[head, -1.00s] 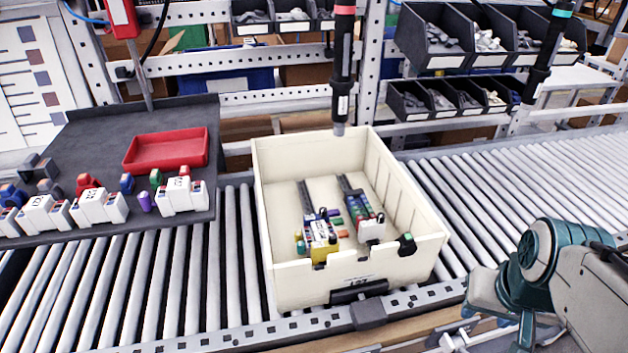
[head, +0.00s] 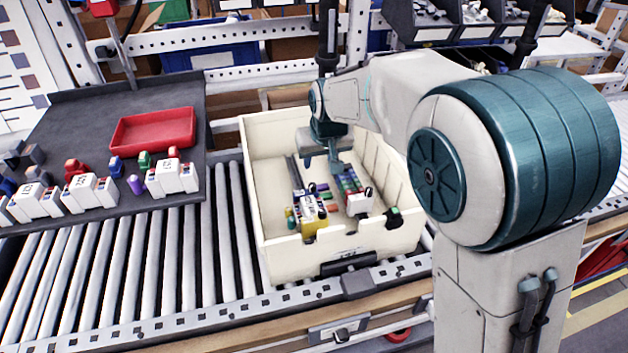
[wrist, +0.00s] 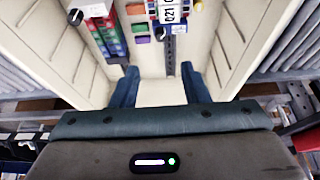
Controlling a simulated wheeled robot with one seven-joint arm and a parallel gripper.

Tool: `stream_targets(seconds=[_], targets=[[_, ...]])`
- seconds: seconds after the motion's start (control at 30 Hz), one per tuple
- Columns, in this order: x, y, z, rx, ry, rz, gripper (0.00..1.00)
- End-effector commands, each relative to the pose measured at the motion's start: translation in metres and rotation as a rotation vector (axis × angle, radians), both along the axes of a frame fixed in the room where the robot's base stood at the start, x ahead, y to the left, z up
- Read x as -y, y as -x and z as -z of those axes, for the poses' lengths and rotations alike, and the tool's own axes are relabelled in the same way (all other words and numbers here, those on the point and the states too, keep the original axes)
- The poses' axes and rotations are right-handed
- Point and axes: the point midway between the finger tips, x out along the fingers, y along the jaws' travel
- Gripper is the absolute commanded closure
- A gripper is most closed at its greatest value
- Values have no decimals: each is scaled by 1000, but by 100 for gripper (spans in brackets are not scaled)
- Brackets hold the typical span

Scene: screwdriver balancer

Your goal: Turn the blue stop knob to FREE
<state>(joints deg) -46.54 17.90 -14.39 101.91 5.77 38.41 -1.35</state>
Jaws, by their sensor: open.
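I cannot make out a blue stop knob or a FREE mark for certain in either view. A dark hanging screwdriver (head: 328,40) is upright behind the cream tote, its lower part hidden by my arm. My gripper (wrist: 158,82) is open and empty, its two blue fingers apart and pointing at the tote floor. In the head view my gripper (head: 335,160) is above the back part of the tote, near the two rails of small parts, and its fingertips are hard to see.
The cream tote (head: 262,175) stands on the roller conveyor (head: 190,250) with two rails of coloured modules inside. At left, a dark shelf (head: 65,125) holds a red tray (head: 150,143) and several small parts, some blue. A second screwdriver (head: 530,25) hangs at right.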

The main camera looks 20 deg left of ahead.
Motion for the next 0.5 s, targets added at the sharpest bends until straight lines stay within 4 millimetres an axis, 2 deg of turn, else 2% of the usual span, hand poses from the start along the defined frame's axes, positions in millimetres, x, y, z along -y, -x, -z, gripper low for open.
stream_targets(seconds=[0.17, 0.5], targets=[[-7, -5, 15, 1, 3, -5, 59], [-18, -26, 74, 0, 4, -4, 59]])
